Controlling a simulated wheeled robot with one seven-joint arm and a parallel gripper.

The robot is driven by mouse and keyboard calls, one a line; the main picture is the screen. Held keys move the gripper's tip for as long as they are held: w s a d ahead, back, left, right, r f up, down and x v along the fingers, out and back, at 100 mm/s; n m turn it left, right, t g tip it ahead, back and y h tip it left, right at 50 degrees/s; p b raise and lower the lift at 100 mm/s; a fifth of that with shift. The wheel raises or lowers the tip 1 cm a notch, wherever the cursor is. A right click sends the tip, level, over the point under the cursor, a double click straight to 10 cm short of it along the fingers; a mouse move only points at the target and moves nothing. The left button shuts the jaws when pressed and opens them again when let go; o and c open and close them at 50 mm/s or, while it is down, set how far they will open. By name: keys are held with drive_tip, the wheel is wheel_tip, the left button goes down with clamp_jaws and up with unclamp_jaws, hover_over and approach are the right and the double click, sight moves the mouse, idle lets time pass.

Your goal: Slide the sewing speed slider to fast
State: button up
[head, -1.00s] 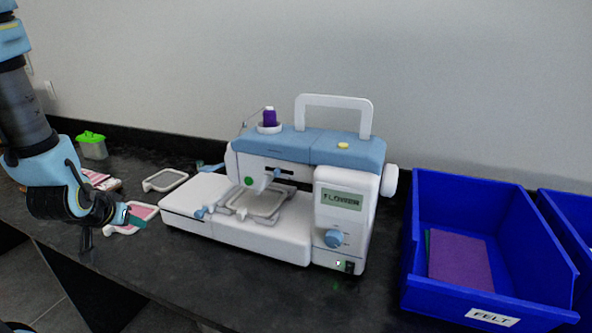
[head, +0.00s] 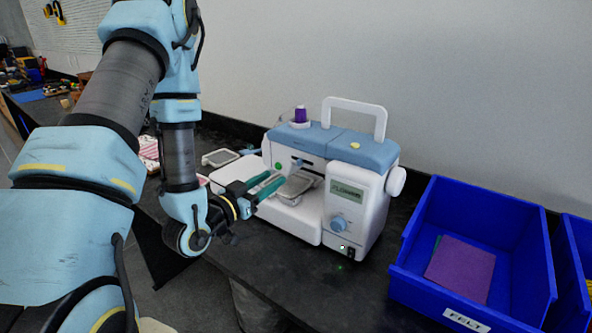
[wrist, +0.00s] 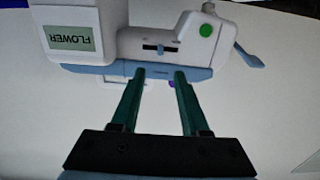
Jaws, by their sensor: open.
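The white and blue sewing machine (head: 365,157) stands on the dark counter, its display (head: 347,191) reading FLOWER. The speed slider (wrist: 160,48) is a small knob in a dark slot on the machine's front. It appears upside down in the wrist view. In the wrist view, the fingertips (wrist: 160,73) sit apart below the slot in the picture. No contact with the slider is visible.
An embroidery hoop (head: 297,187) lies on the machine's bed close to my fingers. A blue felt bin (head: 425,270) stands to the right, another beside it. The carrying handle (head: 353,103) rises on top. A blue dial (head: 339,223) is on the front right.

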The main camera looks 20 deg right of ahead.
sight(298, 162)
drive_tip(key=d+b, duration=0.1)
drive_tip(key=b, duration=0.2)
drive_tip(key=w+b, duration=0.1)
drive_tip(key=b, duration=0.2)
drive_tip(key=shift+d+f+b, duration=0.25)
drive_tip(key=shift+d+b, duration=0.1)
drive_tip(key=shift+d+b, duration=0.1)
drive_tip(key=shift+b, duration=0.4)
drive_tip(key=x, duration=0.7)
drive_tip(key=shift+d+r, duration=0.1)
drive_tip(key=shift+r, duration=0.2)
drive_tip(key=shift+w+d+f, duration=0.1)
drive_tip(key=shift+w+d, duration=0.15)
drive_tip(key=shift+d, duration=0.1)
clamp_jaws()
